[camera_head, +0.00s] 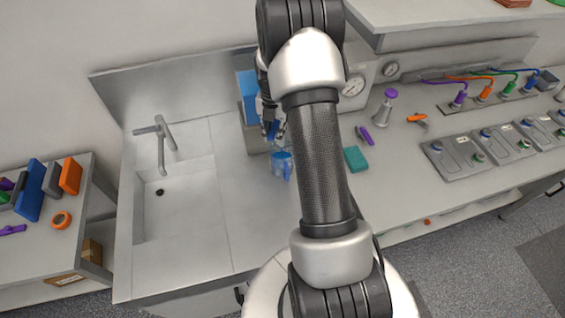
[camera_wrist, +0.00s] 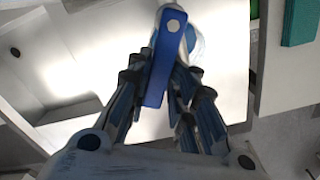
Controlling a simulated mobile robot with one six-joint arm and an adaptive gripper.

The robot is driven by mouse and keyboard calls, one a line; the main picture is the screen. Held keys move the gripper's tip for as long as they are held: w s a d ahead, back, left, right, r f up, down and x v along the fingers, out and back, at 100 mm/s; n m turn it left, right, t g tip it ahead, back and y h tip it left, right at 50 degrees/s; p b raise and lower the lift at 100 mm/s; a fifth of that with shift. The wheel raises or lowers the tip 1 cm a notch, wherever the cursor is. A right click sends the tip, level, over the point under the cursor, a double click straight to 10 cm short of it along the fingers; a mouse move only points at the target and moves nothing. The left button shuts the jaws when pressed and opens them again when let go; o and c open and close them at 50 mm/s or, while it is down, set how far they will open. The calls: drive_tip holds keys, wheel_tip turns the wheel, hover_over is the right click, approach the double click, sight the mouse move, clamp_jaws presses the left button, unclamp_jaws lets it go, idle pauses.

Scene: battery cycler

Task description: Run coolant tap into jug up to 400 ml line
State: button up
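A blue coolant unit (camera_head: 248,92) stands against the back wall, right of the sink, partly behind my arm. A clear jug with a blue tint (camera_head: 282,167) stands on the counter below and in front of it; its level and 400 ml line are not readable. My gripper (camera_head: 272,130) is at the front of the unit, above the jug. In the wrist view, a blue lever with a silver pivot (camera_wrist: 160,68) lies between the fingers of my gripper (camera_wrist: 160,75). I cannot tell whether the fingers press on it. Any coolant stream is not visible.
A sink (camera_head: 180,200) with a grey faucet (camera_head: 160,140) is at the left. A teal block (camera_head: 355,158), a purple marker (camera_head: 365,135) and a purple-topped bottle (camera_head: 384,105) are right of my arm. Battery cyclers (camera_head: 455,158) line the right counter.

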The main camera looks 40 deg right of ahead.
drive_tip(key=shift+w+d+r, duration=0.15)
drive_tip(key=shift+w+r, duration=0.05)
drive_tip(key=shift+w, duration=0.1)
drive_tip(key=m, duration=0.1)
drive_tip(key=w+m, duration=0.1)
drive_tip(key=a+m, duration=0.1)
drive_tip(key=m, duration=0.1)
drive_tip(key=shift+w, duration=0.25)
idle(1.0)
idle(1.8)
drive_tip(key=w+m, duration=0.1)
drive_tip(key=m, duration=0.1)
drive_tip(key=shift+w+f+m, duration=0.1)
drive_tip(key=shift+w+m, duration=0.1)
drive_tip(key=shift+m, duration=0.2)
idle(2.7)
